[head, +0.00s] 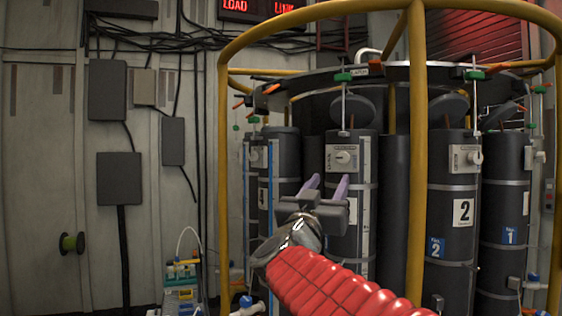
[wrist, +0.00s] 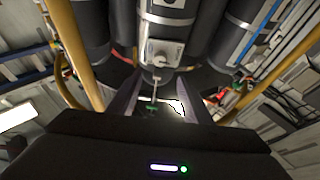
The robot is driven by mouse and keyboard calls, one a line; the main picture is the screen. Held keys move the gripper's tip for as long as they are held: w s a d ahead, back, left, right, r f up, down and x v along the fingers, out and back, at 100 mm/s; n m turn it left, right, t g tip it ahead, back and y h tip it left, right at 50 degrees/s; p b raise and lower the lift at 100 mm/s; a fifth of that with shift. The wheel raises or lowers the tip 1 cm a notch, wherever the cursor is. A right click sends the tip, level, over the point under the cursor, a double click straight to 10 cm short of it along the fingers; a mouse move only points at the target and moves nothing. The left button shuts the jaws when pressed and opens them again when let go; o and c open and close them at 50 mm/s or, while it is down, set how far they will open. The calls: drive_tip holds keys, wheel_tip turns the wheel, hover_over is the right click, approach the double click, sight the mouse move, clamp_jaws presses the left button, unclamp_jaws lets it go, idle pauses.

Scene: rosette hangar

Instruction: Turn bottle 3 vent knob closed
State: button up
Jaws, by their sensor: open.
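A dark grey bottle stands upright in the rack in the middle of the head view (head: 342,200). It carries a pale plate with a round white vent knob (head: 344,158). The bottle's number is hidden behind my arm, so I cannot confirm it is bottle 3; the one to its right is marked 2. My gripper (head: 325,184) is open and empty, its two purple-grey fingers pointing at this bottle, just below the knob in the picture. In the wrist view the knob (wrist: 158,60) shows ahead between the fingers (wrist: 156,84), apart from them. The knob's exact setting is unclear.
A yellow frame rail (head: 418,150) stands upright right of my gripper, with another post (head: 224,180) to the left. Bottle 2 (head: 453,205) stands to the right. Thin rods with green fittings (head: 344,77) hang above the bottles. Open floor space lies left of the rack.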

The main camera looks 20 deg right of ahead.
sight(342, 158)
drive_tip(key=x, duration=1.3)
drive_tip(key=shift+d+r, duration=0.1)
drive_tip(key=shift+c, duration=0.6)
drive_tip(key=c, duration=0.9)
drive_tip(key=shift+c, duration=0.2)
